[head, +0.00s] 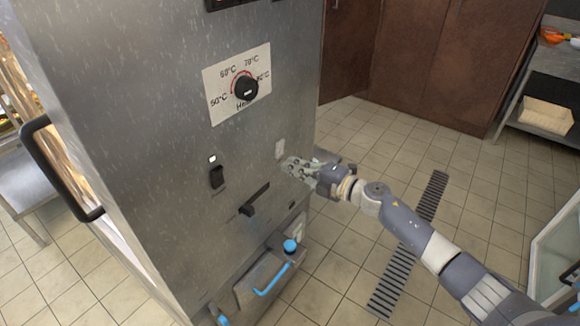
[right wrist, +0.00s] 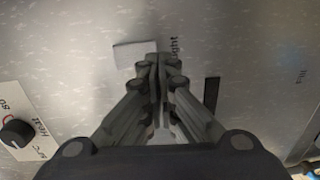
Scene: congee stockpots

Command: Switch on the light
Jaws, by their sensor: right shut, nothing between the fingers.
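The light switch (head: 279,148) is a small pale plate on the metal front of the tall cabinet, near its right edge. In the right wrist view the pale switch (right wrist: 132,54) sits just left of the fingertips, beside the printed word "Light". My right gripper (head: 287,165) is shut and empty, its fingertips just below the switch in the head view. In the right wrist view the closed fingertips (right wrist: 158,60) are close to the panel at the switch's right end. I cannot tell whether they touch it. My left gripper is not in view.
The cabinet front also carries a heat dial (head: 246,89), a black switch (head: 216,177) with a lit white indicator, and a black lever (head: 254,200). A blue-handled unit (head: 270,280) juts out below. A black door handle (head: 58,170) is at left. Tiled floor lies open at right.

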